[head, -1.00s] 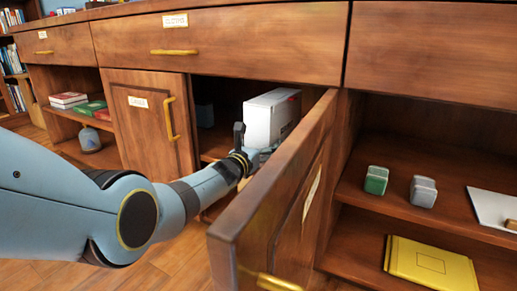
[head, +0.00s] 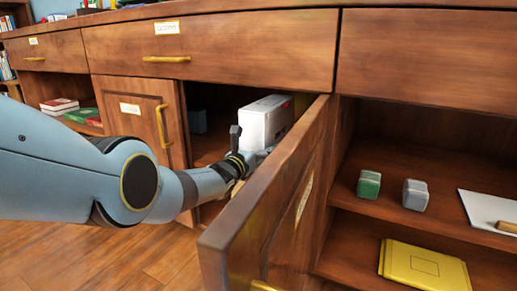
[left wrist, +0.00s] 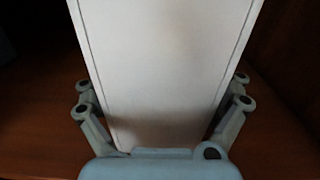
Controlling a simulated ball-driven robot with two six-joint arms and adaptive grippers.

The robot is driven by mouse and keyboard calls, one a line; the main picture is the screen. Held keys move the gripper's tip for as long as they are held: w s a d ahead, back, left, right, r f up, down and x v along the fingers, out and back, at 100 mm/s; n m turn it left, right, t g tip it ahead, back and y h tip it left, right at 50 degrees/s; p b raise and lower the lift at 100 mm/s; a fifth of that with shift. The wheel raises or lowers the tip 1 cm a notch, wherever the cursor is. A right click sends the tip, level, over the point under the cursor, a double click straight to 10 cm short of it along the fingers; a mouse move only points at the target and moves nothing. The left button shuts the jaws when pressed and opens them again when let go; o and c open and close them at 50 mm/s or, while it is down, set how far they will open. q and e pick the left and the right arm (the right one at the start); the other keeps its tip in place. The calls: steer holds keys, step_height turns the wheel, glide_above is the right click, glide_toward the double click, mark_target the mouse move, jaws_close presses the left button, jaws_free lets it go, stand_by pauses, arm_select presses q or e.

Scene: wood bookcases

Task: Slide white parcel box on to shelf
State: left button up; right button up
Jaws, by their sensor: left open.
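The white parcel box (head: 266,122) stands upright inside the open middle cupboard, on its shelf (head: 208,158). My left gripper (head: 249,160) reaches into the cupboard opening at the front of the box, partly hidden by the open door (head: 262,208). In the left wrist view the box's pale face (left wrist: 165,60) fills the space between the two spread fingers. The jaws are open, one finger on each side of the box; I cannot tell whether they touch it. My right gripper is not in view.
The open door stands out to the right of my left arm. A closed door (head: 140,118) is on the left, with drawers (head: 205,55) above. The right shelf holds a green tin (head: 369,184), a grey tin (head: 415,194) and, below, a yellow folder (head: 425,265).

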arm_select(q)
steer(key=shift+s+f, duration=0.1)
steer(key=shift+f, duration=0.05)
steer(key=shift+s+a, duration=0.1)
steer(key=shift+s, duration=0.25)
steer(key=v, duration=1.1)
